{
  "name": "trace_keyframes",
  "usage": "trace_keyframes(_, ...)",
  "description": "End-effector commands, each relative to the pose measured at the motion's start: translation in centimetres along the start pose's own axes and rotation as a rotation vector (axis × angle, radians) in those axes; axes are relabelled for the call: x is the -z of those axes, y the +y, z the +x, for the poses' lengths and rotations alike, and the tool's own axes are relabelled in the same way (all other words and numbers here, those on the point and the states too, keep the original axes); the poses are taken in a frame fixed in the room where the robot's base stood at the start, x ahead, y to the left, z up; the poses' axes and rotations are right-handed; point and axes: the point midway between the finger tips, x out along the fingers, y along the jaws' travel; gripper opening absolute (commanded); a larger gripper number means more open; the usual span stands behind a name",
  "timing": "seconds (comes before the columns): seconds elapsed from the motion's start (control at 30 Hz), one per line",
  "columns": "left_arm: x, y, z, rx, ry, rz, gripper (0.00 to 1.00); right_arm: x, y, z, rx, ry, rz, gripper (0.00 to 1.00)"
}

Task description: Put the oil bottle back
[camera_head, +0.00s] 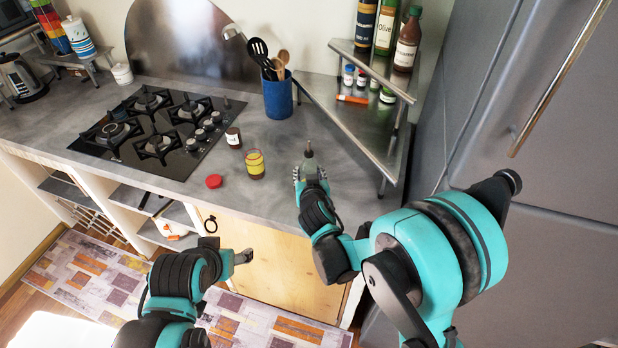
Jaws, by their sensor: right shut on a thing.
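My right gripper (310,174) is over the counter, right of the yellow-labelled jar, and is shut on a slim bottle, which I take to be the oil bottle (309,160). Only its grey-green upper part and narrow dark top show, roughly upright. The gripper hides its lower part, so I cannot tell whether it touches the counter. My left gripper (243,257) is in front of the wooden cabinet door, below the counter edge, away from the bottle. Its fingers are too small to tell open from shut.
A corner shelf (345,47) holds several bottles on top and small jars below. A blue utensil pot (278,97) stands left of it. A fridge (480,90) bounds the right.

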Motion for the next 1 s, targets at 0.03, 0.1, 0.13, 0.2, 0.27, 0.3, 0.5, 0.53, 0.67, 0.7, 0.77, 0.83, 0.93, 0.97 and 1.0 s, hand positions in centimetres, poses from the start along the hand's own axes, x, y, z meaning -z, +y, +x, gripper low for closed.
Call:
trace_keyframes(0.03,-0.3,0.0,0.4,0.0,0.0,0.0,0.66,-0.7,0.0,0.3,0.0,0.001,0.0,0.0)
trace_keyframes(0.1,-0.3,0.0,0.3,0.0,0.0,0.0,0.66,-0.8,0.0,0.3,0.0,0.001,0.0,0.0)
trace_keyframes(0.13,-0.2,0.0,0.3,0.0,0.0,0.0,0.66,-0.8,0.0,0.3,0.0,0.001,0.0,0.0)
trace_keyframes(0.2,-0.2,0.0,0.2,0.0,0.0,0.0,0.66,-0.7,0.0,0.3,0.0,0.001,0.0,0.0)
trace_keyframes(0.27,-0.2,0.0,0.2,0.0,0.0,0.0,0.66,-0.7,0.0,0.3,0.0,0.001,0.0,0.0)
trace_keyframes(0.3,-0.2,0.0,0.3,0.0,0.0,0.0,0.66,-0.7,0.0,0.3,0.0,0.001,0.0,0.0)
trace_keyframes(0.5,-0.4,0.0,0.5,0.0,0.0,0.0,0.66,-1.0,0.0,0.4,0.0,0.0,0.0,0.63)
trace_keyframes(0.53,-0.4,0.0,0.5,0.0,0.0,0.0,0.66,-1.0,0.0,0.4,0.0,0.0,0.0,0.66)
trace_keyframes(0.67,-0.4,0.0,0.5,0.0,0.0,0.0,0.66,-1.0,0.0,0.4,0.0,0.0,0.0,0.66)
trace_keyframes(0.7,-0.4,0.0,0.5,0.0,0.0,0.0,0.66,-1.0,0.0,0.4,0.0,0.0,0.0,0.66)
trace_keyframes(0.77,-0.4,0.0,0.5,0.0,0.0,0.0,0.66,-1.0,0.0,0.4,0.0,0.0,0.0,0.66)
trace_keyframes(0.83,-0.3,0.0,0.4,0.0,0.0,0.0,0.66,-0.9,0.0,0.3,0.0,0.0,0.0,0.66)
trace_keyframes(0.93,0.0,0.0,0.1,0.0,0.0,0.0,0.66,-0.5,0.0,-0.1,0.001,0.0,0.0,0.66)
trace_keyframes(0.97,0.0,0.0,0.0,0.0,0.0,0.0,0.66,-0.6,0.0,-0.5,0.001,0.0,-0.001,0.66)
trace_keyframes(1.0,0.1,0.0,-0.1,0.0,0.0,0.0,0.66,-0.5,0.0,-1.1,0.001,0.0,-0.001,0.66)
